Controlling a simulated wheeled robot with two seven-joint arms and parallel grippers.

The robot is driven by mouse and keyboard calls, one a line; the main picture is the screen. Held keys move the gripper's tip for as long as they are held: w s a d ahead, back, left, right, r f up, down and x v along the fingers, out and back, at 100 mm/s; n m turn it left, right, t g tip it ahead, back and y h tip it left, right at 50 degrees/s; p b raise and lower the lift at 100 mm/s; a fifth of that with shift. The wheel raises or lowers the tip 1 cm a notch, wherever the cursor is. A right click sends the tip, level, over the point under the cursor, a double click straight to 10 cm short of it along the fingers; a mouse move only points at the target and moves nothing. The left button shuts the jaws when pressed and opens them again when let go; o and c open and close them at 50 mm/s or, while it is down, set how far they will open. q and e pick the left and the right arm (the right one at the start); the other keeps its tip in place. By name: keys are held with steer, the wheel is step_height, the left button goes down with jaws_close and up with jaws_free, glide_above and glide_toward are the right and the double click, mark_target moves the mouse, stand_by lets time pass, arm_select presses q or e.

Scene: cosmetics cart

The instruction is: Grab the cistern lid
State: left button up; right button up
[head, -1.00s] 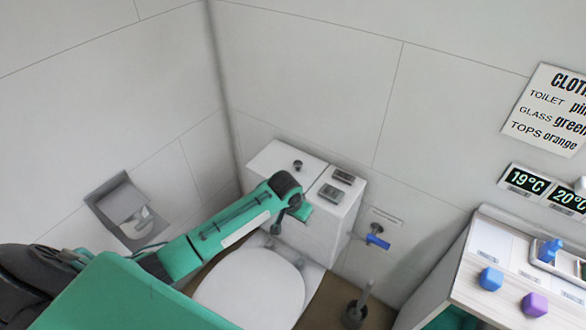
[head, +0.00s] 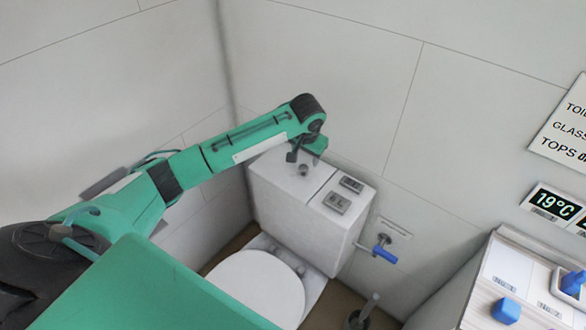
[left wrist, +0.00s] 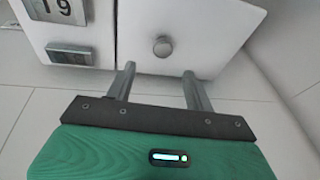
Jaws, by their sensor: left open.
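The cistern lid (head: 277,178) is the white left half of the cistern top, with a small round grey knob (head: 303,169). In the left wrist view, the lid (left wrist: 212,30) lies beyond the fingers, with its knob (left wrist: 163,47) close to midway between them. My left gripper (head: 297,155) is over the lid in the head view, and its arm hides part of the lid's back. In the left wrist view, the left gripper (left wrist: 158,73) has its two fingers apart with nothing between them. My right gripper is not in view.
The other half of the cistern top carries two small grey displays (head: 344,193). The toilet seat (head: 255,287) is below, in front of the cistern. A blue-handled valve (head: 384,254) is on the wall to the right.

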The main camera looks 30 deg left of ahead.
mark_target(304, 166)
arm_select(q)
steer(key=x, duration=0.2)
steer(key=shift+w+f, duration=0.1)
steer(key=shift+f, duration=0.25)
steer(key=x, duration=0.1)
steer(key=p+x, duration=0.1)
steer(key=x, duration=0.3)
steer(key=shift+a+f, duration=0.1)
steer(key=shift+a, duration=0.2)
jaws_close()
